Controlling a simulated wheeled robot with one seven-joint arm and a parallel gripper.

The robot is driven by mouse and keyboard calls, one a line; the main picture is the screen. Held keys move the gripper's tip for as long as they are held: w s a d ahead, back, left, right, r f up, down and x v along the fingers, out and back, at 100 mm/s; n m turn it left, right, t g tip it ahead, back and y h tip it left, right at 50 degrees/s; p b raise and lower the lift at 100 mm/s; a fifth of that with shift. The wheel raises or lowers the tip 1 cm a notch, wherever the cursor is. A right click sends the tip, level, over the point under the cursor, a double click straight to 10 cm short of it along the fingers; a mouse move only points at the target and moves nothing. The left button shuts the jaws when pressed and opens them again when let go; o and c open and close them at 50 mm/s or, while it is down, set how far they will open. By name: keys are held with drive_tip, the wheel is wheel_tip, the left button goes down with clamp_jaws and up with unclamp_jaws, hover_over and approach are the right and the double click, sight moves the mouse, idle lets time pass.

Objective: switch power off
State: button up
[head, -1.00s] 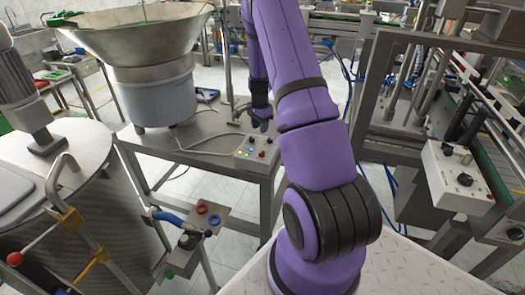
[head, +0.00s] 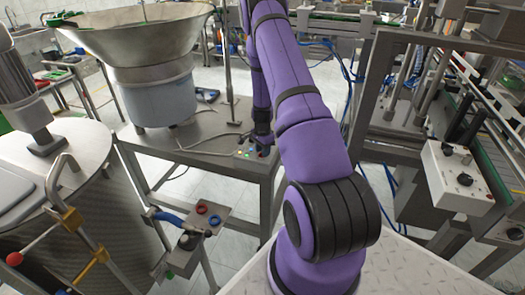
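A small grey control box (head: 243,156) sits on the front edge of the metal table below the feeder bowl. Small green and orange lights glow on its left part. My gripper (head: 262,141) is dark and small in the head view, right at the box, over its upper right part. It hides the knobs or switches there. I cannot tell whether it touches the box, nor whether its fingers are open or shut. The power switch itself cannot be made out.
The feeder bowl (head: 140,42) stands on the metal table (head: 190,143), left of my arm. A pedestal panel with blue and red rings (head: 207,214) stands in front. Another white control box (head: 457,178) with black knobs is at right. A large round drum is at left.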

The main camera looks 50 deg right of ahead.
drive_tip(key=shift+f, duration=0.1)
clamp_jaws()
drive_tip(key=shift+n, duration=0.4)
drive_tip(key=n, duration=0.5)
drive_tip(key=shift+w+n, duration=0.15)
drive_tip(key=shift+n, duration=0.15)
drive_tip(key=n, duration=0.5)
drive_tip(key=shift+w+a+n, duration=0.1)
drive_tip(key=shift+n, duration=0.2)
idle(0.3)
unclamp_jaws()
